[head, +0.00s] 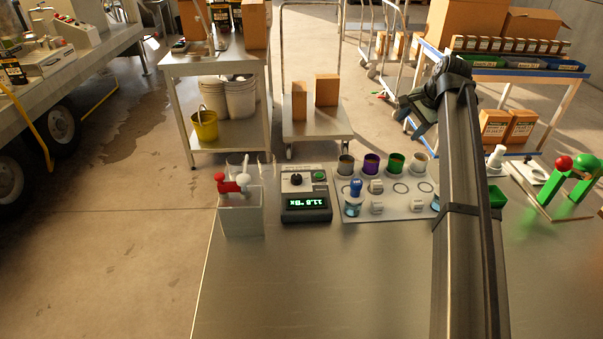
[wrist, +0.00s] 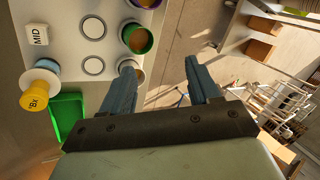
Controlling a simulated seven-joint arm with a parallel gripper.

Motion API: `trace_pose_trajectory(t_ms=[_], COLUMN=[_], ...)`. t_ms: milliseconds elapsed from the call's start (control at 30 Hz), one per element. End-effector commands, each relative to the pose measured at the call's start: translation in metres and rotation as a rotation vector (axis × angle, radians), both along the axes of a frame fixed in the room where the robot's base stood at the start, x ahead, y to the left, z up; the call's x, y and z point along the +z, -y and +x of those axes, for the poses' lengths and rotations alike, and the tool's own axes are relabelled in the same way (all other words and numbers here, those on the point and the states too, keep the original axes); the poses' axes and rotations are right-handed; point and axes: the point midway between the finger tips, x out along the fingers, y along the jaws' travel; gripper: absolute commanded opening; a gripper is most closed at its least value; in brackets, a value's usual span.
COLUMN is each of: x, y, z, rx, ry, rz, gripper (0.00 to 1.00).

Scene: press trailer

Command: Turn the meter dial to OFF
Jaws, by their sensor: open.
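The meter (head: 305,195) stands on the metal table in the head view, left of the middle. It has a black dial knob (head: 296,179) on its pale top face, a green button (head: 319,176) to the right of the knob, and a lit green display (head: 306,203) in front. The dial's setting is too small to read. My gripper (head: 417,111) is up and to the right of the meter, well apart from it, beyond the pale board. In the wrist view my gripper (wrist: 165,80) has its two fingers spread with nothing held between them. The meter is not in the wrist view.
A pale board (head: 385,213) with several coloured cups and labelled blocks lies right of the meter. A clear container (head: 241,214) with red and white-topped items stands close to its left. A green tray (wrist: 68,115) shows in the wrist view. The table front is clear.

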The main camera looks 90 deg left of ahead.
Motion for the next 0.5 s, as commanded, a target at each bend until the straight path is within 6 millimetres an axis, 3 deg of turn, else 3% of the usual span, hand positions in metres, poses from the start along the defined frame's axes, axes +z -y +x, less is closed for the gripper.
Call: trace_pose_trajectory(t_ms=[33, 200, 500], x=[-0.001, -0.003, -0.002], y=[-0.004, -0.004, 0.014], z=[-0.030, -0.119, -0.258], rx=[0.016, 0.046, 0.068], ry=[0.004, 0.026, 0.101], rz=[-0.035, -0.158, -0.347], gripper=[0.61, 0.61, 0.61])
